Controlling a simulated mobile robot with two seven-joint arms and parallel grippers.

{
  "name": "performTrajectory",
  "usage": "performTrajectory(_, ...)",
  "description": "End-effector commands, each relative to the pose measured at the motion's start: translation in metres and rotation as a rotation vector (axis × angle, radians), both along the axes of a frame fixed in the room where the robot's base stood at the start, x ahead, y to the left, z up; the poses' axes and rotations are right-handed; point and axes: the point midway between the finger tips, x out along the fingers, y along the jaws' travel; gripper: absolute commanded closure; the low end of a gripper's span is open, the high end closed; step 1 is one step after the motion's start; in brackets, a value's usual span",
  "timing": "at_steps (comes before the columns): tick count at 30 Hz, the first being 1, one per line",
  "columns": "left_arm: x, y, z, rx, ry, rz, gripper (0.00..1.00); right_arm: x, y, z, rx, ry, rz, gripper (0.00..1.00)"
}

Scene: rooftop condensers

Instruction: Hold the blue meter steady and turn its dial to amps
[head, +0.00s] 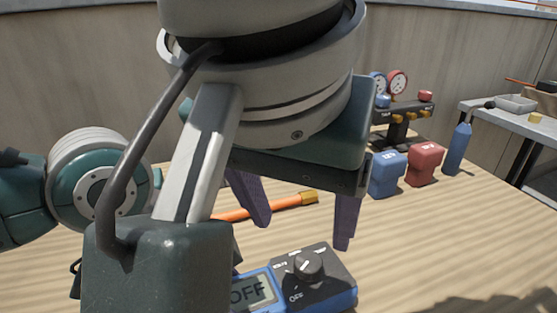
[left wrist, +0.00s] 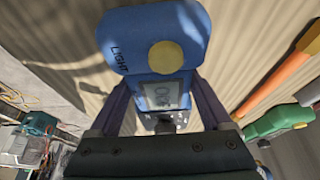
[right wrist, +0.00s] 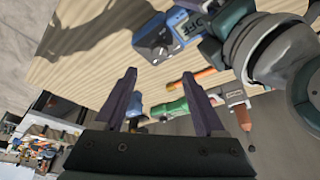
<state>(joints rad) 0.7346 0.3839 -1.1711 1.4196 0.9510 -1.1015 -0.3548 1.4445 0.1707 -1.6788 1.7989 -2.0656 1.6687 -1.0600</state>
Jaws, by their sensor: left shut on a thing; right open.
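The blue meter (head: 338,293) lies at the bottom of the head view, its left part hidden behind my arm. Its display (head: 250,292) reads OFF; its black dial (head: 308,265) is on the dark face. The meter also shows in the left wrist view (left wrist: 145,25), with a yellow button, and in the right wrist view (right wrist: 183,22). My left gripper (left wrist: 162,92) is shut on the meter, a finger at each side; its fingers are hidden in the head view. My right gripper (head: 301,235) is open and empty above and behind the dial, apart from it.
An orange-handled tool (head: 285,205) lies behind the meter. A blue block (head: 388,174), a red block (head: 424,165) and a blue bottle (head: 459,148) stand at the back right, near a gauge set (head: 402,108). The wooden table right of the meter is clear.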

Motion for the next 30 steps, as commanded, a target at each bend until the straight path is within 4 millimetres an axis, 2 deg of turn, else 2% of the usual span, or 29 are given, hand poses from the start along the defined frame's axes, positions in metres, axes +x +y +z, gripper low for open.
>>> performTrajectory(9, 0.000, -0.001, 0.001, -0.002, -0.001, 0.000, 1.00, 0.023, -0.012, -0.062, -0.001, 0.004, -0.007, 0.28)
performTrajectory(15, 0.000, -0.001, 0.001, -0.002, -0.001, 0.000, 1.00, 0.032, -0.016, -0.088, 0.000, 0.003, -0.005, 0.28)
performTrajectory(26, 0.000, -0.001, 0.001, -0.003, -0.001, -0.001, 1.00, 0.036, -0.017, -0.095, 0.001, 0.002, -0.003, 0.28)
performTrajectory(30, 0.000, -0.001, 0.001, -0.003, -0.001, -0.001, 1.00, 0.035, -0.017, -0.095, 0.001, 0.002, -0.003, 0.41)
